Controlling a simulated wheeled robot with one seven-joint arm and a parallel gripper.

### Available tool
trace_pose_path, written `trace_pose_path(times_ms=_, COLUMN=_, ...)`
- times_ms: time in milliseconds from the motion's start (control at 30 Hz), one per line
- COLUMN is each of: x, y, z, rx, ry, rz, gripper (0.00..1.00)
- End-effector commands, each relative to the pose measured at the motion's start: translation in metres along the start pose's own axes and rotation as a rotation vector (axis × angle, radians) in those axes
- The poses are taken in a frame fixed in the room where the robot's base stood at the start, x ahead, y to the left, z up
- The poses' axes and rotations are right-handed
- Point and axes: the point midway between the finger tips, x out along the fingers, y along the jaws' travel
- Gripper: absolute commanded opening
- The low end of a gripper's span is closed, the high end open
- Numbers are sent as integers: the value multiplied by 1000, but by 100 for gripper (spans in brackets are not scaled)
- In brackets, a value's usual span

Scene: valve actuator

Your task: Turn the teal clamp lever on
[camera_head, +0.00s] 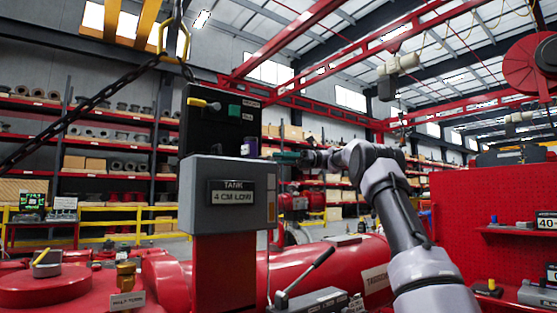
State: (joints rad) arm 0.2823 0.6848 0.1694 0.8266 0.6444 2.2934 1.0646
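A small teal bar (286,156), which looks like the clamp lever, sticks out to the right of the control post at mid-height. It lies roughly level. My gripper (304,159) is at the end of my grey arm, which reaches in from the lower right, and its dark fingers are at the right end of the teal bar. They overlap it in the picture. I cannot tell whether they touch or grip it, and the gap between the fingers is too small to see. The inner end of the bar is hard to make out beside the post.
The post carries a black panel (221,120) with a yellow-handled lever (203,104) and a green button, above a grey box (228,212) labelled "TANK 4 CM LOW". A black-handled lever (308,272) stands low in front. A chain (80,112) hangs at left. Red pipework (341,260) fills the lower area.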

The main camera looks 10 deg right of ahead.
Motion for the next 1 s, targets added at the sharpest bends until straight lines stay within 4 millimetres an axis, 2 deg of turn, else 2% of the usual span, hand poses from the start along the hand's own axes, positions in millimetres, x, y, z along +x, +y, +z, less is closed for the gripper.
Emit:
trace_pose_path(times_ms=167, x=-6, y=0, z=0, rx=0, ry=-1, rz=-1, gripper=56)
trace_pose_path(times_ms=267, x=-19, y=-1, z=0, rx=-1, ry=0, rz=-3, gripper=56)
trace_pose_path(times_ms=600, x=-88, y=-1, z=-1, rx=-2, ry=-1, rz=-1, gripper=56)
trace_pose_path(times_ms=800, x=-104, y=-1, z=0, rx=0, ry=0, rz=0, gripper=56)
trace_pose_path(times_ms=1000, x=-108, y=0, z=0, rx=0, ry=0, rz=0, gripper=56)
